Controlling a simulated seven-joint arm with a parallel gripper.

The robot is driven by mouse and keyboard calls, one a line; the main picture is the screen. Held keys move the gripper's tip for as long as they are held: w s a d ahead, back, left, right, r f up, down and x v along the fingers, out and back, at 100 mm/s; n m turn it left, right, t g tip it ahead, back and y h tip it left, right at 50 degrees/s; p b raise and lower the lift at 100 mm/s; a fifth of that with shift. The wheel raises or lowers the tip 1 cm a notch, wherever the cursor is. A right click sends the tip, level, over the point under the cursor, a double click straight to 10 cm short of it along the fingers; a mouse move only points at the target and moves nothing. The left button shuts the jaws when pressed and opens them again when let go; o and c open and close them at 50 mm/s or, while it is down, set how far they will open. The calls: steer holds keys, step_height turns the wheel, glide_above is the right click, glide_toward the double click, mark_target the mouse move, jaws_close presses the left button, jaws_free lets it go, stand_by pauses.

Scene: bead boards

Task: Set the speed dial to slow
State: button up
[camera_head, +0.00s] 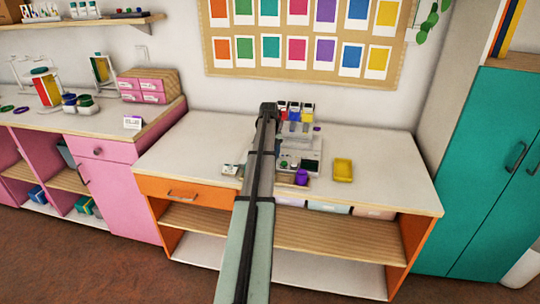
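A pale machine (306,140) stands on the white-topped counter, partly hidden behind my arm. Its top carries red, blue and yellow containers. Small dark and green round parts (288,164) show low on its front, next to a dark panel (309,165). I cannot tell which part is the speed dial, or its setting. My arm reaches up from the bottom middle across the counter. My gripper (268,110) is at its dark far end, left of the coloured containers. Its fingers cannot be made out, nor whether it touches anything.
A purple cup (301,177) stands in front of the machine, and a yellow tray (343,170) lies to its right. Small pale items (230,169) lie left of my arm. The counter (390,180) is clear at far right. A teal cabinet (480,170) stands at right.

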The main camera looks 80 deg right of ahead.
steer(key=c, duration=1.1)
steer(key=shift+o, duration=0.2)
steer(key=shift+m, duration=0.3)
steer(key=m, duration=0.3)
steer(key=shift+m, duration=0.3)
steer(key=shift+s+m, duration=0.1)
steer(key=shift+m, duration=2.2)
